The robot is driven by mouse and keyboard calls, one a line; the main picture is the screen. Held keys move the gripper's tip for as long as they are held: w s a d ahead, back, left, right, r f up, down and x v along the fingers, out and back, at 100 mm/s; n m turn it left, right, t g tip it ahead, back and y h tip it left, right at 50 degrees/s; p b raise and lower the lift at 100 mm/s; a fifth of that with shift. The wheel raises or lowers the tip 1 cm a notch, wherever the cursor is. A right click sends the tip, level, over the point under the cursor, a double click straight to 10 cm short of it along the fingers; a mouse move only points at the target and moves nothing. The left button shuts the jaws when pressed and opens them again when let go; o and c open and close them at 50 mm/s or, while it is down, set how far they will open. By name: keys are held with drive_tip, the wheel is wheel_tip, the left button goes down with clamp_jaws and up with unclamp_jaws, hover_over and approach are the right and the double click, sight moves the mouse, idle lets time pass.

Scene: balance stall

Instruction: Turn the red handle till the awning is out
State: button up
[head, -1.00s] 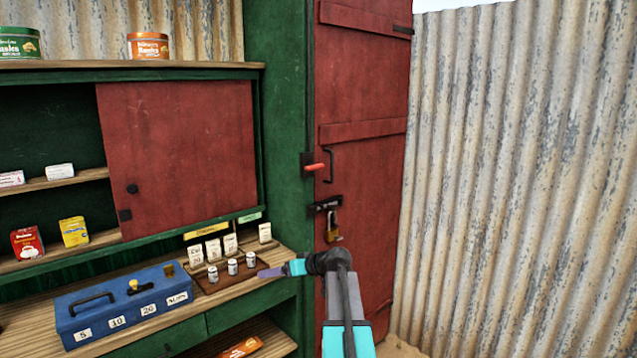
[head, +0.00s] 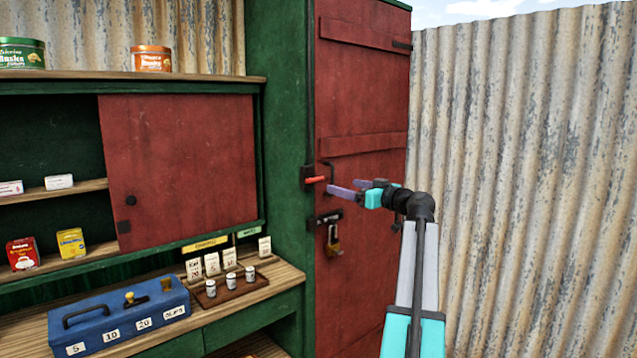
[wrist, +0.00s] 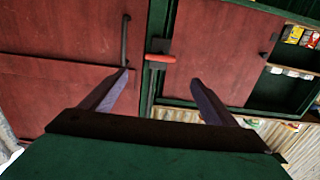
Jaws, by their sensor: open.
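The red handle (head: 315,180) sticks out from a dark plate on the green post beside the red door. In the wrist view the red handle (wrist: 160,58) lies ahead, between the lines of my two fingers, beyond their tips. My gripper (head: 345,187) is open and empty, just right of the handle in the head view and apart from it. In the wrist view my gripper (wrist: 155,88) shows both purple fingers spread wide. The awning is not in view.
The red door (head: 360,110) carries a dark pull bar, a bolt and a brass padlock (head: 333,242). A counter at the left holds a blue cash box (head: 120,315) and a small tray of weights (head: 235,287). Corrugated metal wall (head: 520,190) stands at the right.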

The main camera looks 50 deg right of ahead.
sight(317, 179)
drive_tip(key=shift+w, duration=0.1)
drive_tip(key=w+p, duration=0.1)
drive_tip(key=w, duration=0.3)
drive_tip(key=w+p, duration=0.1)
drive_tip(key=w, duration=0.4)
drive_tip(key=w+d, duration=0.1)
drive_tip(key=w, duration=0.3)
drive_tip(key=shift+w+f+p, duration=0.1)
drive_tip(key=shift+w+p, duration=0.25)
drive_tip(key=shift+p, duration=0.05)
drive_tip(key=c, duration=1.1)
